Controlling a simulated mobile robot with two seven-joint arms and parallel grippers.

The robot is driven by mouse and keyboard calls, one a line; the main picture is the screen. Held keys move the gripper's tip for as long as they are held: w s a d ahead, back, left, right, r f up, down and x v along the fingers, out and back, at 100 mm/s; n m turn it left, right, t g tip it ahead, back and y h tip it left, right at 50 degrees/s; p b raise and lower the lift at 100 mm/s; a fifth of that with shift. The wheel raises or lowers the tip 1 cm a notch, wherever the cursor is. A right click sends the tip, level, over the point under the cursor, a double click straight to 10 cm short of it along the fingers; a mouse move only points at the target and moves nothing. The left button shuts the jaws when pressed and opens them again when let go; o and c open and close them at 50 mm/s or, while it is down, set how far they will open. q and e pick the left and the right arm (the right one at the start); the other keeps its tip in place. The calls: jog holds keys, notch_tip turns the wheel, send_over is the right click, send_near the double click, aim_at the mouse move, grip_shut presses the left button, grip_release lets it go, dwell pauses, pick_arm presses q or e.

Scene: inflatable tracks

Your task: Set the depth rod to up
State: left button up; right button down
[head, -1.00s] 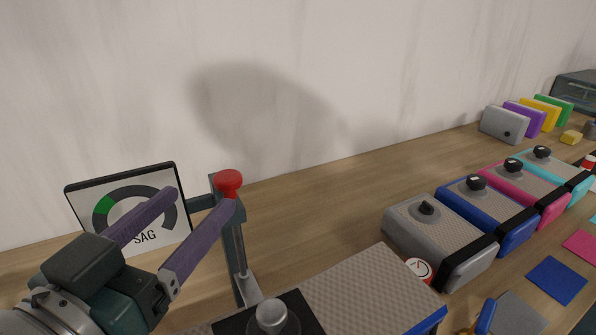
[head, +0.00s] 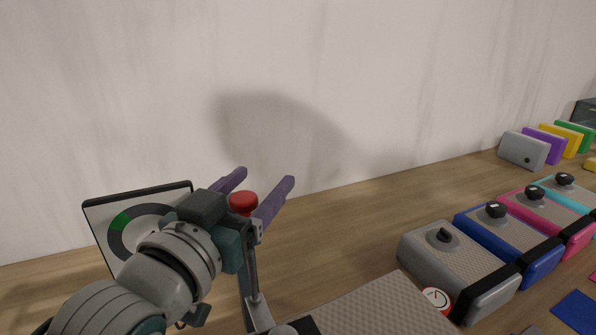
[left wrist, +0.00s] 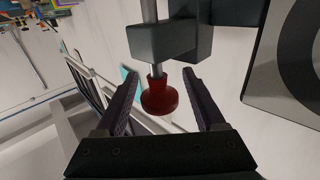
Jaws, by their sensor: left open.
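The depth rod is a thin metal rod with a red knob (head: 243,203) on top, standing upright at a dark stand beside the gauge screen. In the left wrist view the red knob (left wrist: 159,96) sits between my two purple fingers, with gaps on both sides. The rod (left wrist: 149,12) passes through a grey block (left wrist: 163,40) there. My left gripper (head: 264,182) is open around the knob, with no clear contact. Its palm hides part of the stand and screen in the head view. My right gripper is not in view.
The gauge screen (head: 108,232) marked with a green segment stands left of the rod, close to my gripper. A grey textured board (head: 375,308) lies to the lower right. Grey (head: 455,268), blue (head: 515,240) and pink (head: 550,218) boxes with knobs stand farther right. The wall is behind.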

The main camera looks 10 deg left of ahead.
pick_arm(q)
grip_shut()
dwell(0.5)
dwell(0.9)
